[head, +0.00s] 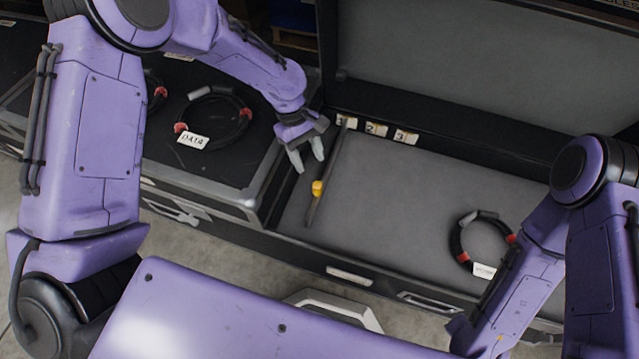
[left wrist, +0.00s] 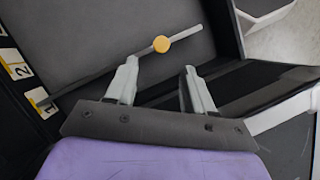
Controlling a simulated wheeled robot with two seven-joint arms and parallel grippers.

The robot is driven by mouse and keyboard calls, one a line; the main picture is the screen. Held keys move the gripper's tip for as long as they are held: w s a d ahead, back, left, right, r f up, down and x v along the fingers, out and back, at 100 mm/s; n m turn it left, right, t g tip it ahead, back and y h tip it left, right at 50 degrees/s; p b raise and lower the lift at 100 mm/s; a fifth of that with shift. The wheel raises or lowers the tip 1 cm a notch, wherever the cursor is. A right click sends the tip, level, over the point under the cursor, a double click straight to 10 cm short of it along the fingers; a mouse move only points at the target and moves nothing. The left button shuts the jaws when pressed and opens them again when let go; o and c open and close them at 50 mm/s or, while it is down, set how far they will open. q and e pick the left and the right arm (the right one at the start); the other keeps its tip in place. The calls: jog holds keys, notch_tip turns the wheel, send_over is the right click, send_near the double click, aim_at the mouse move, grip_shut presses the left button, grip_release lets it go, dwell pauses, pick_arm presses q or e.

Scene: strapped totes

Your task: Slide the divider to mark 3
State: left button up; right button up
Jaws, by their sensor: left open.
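The divider (head: 326,170) is a thin dark bar across the grey floor of the open case, with a yellow knob (head: 317,188) on it. Its far end stands at mark 1 (head: 345,121); mark 2 (head: 375,129) and mark 3 (head: 405,137) are to its right. My left gripper (head: 307,157) is open just left of the divider, above the case's left edge. In the left wrist view, the divider (left wrist: 95,76) and knob (left wrist: 161,44) lie beyond the open fingertips (left wrist: 160,68); I cannot tell whether one finger touches the bar. My right gripper is out of view.
A black cable coil with red bands and a tag (head: 484,268) lies in the case at right. A closed case (head: 240,180) on the left carries a coil tagged DATA (head: 193,141). The raised lid (head: 480,75) stands behind. The floor between divider and right coil is clear.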

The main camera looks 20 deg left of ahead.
aim_at(316, 184)
pick_arm(q)
jog(key=b+x, duration=0.2)
jog(key=x, duration=0.8)
grip_shut()
